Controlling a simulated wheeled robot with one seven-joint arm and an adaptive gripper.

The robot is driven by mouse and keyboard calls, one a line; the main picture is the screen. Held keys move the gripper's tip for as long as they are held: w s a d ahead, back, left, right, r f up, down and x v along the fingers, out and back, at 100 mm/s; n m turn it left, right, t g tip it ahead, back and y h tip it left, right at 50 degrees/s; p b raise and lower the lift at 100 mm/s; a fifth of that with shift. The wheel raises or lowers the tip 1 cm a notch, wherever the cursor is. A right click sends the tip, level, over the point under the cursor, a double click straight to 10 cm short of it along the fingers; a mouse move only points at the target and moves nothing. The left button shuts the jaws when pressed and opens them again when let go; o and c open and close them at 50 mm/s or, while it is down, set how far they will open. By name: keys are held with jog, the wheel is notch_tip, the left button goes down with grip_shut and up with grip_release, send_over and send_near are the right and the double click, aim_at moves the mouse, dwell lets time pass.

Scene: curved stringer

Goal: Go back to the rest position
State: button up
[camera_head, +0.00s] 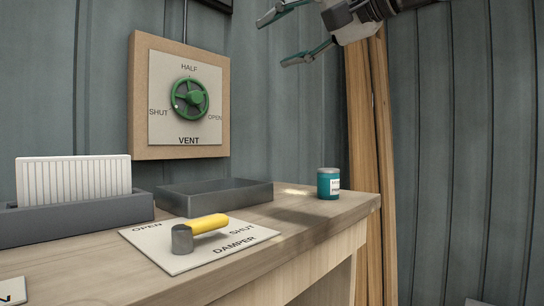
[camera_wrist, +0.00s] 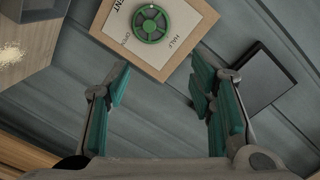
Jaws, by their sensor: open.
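My gripper (camera_head: 290,36) is open and empty in the upper right of the head view, raised well above the bench. In the wrist view its two green-padded fingers (camera_wrist: 160,88) are spread wide with nothing between them. The green vent wheel (camera_head: 190,98) is on a wooden-framed panel on the wall, left of my gripper and apart from it. The wheel also shows at the top of the wrist view (camera_wrist: 151,23). Its pale spot is on the left side, near SHUT. The yellow damper handle (camera_head: 208,224) lies on the DAMPER plate, pointing right, roughly toward SHUT.
On the wooden bench (camera_head: 290,235) stand a teal can (camera_head: 328,184), an empty-looking dark tray (camera_head: 215,194) and a grey holder (camera_head: 75,220) with a white ribbed panel (camera_head: 73,181). Wooden posts (camera_head: 372,150) stand behind the bench's right end. The air around my gripper is clear.

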jog(key=s+d+f+g+h+b, duration=0.25)
jog(key=s+f, duration=0.25)
jog(key=f, duration=1)
jog(key=s+d+f+g+h+b, duration=0.2)
jog(key=s+d+f+h, duration=0.15)
jog(key=f, duration=1.05)
jog(key=s+d+f+g+h+b, duration=0.2)
jog(key=s+d+f+h, duration=0.3)
jog(key=f, duration=1)
jog(key=s+d+f+n+g+h+b, duration=0.1)
jog(key=s+d+f+g, duration=0.15)
jog(key=s+f, duration=0.45)
jog(key=s+d+f+g+b, duration=0.1)
jog(key=s+d+f+b, duration=0.2)
jog(key=f, duration=0.5)
notch_tip(320, 180, up, 16)
jog(key=s+t+p, duration=0.1)
jog(key=t+p, duration=0.1)
jog(key=p, duration=1.4)
jog(key=shift+s+d+r+t, duration=0.15)
jog(key=shift+d+r+t, duration=0.1)
jog(key=shift+t, duration=0.15)
